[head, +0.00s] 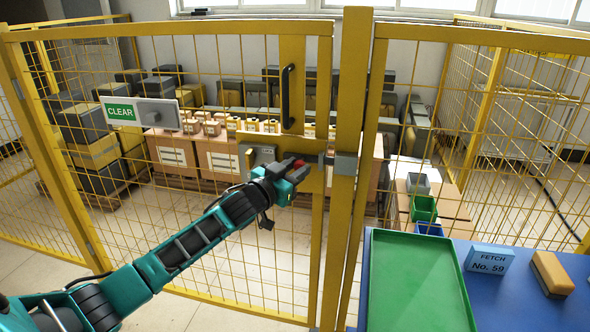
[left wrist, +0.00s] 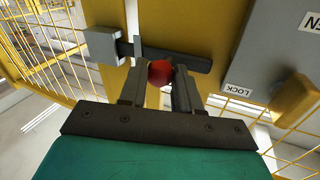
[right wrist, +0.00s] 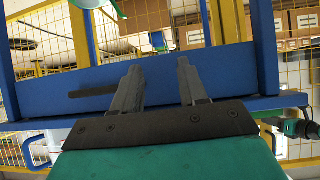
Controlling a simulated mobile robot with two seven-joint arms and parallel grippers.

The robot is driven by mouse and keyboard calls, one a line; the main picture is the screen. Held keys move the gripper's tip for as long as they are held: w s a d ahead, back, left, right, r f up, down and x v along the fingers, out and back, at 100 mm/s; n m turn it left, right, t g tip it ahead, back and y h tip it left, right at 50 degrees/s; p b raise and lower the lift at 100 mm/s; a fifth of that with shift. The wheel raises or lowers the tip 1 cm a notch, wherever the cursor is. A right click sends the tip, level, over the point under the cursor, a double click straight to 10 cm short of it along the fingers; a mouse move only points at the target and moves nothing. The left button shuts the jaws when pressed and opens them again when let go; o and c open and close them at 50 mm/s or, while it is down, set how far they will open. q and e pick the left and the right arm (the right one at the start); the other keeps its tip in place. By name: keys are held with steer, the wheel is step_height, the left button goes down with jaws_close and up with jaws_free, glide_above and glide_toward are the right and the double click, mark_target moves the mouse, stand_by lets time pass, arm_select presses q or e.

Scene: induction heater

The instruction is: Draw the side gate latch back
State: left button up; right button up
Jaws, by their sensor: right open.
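The side gate (head: 291,80) is a yellow mesh panel with a dark vertical handle (head: 287,96). Its latch is a dark bar (left wrist: 193,60) with a red knob (left wrist: 160,73), also visible in the head view (head: 299,163). The bar's end reaches the grey bracket (left wrist: 103,46), which sits on the post in the head view (head: 345,164). My left gripper (left wrist: 160,82) has its fingers on both sides of the knob and appears shut on it. Its fingertips are mostly hidden in the head view. My right gripper (right wrist: 159,80) is open and empty, facing a blue frame.
A LOCK label (left wrist: 238,90) is beside the latch. A blue table (head: 492,305) at right holds a green tray (head: 415,285), a FETCH No. 59 sign (head: 487,260) and a brown-topped block (head: 551,273). A CLEAR sign (head: 119,109) is on the fence. Boxes stand behind the mesh.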

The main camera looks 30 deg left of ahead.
mark_target(283, 157)
arm_select(q)
jaws_close()
steer(key=a, duration=0.2)
steer(key=s+a+p, duration=0.1)
steer(key=a, duration=0.1)
steer(key=a+p, duration=0.1)
steer(key=a, duration=0.1)
steer(key=shift+s, duration=0.3)
steer(key=shift+a, duration=0.15)
steer(key=o, duration=0.5)
jaws_free()
steer(key=shift+s, duration=0.1)
steer(key=s, duration=0.4)
steer(key=s+a, duration=0.1)
steer(key=s, duration=0.3)
steer(key=s+p, duration=0.1)
steer(key=s, duration=0.3)
steer(key=shift+s+a, duration=0.35)
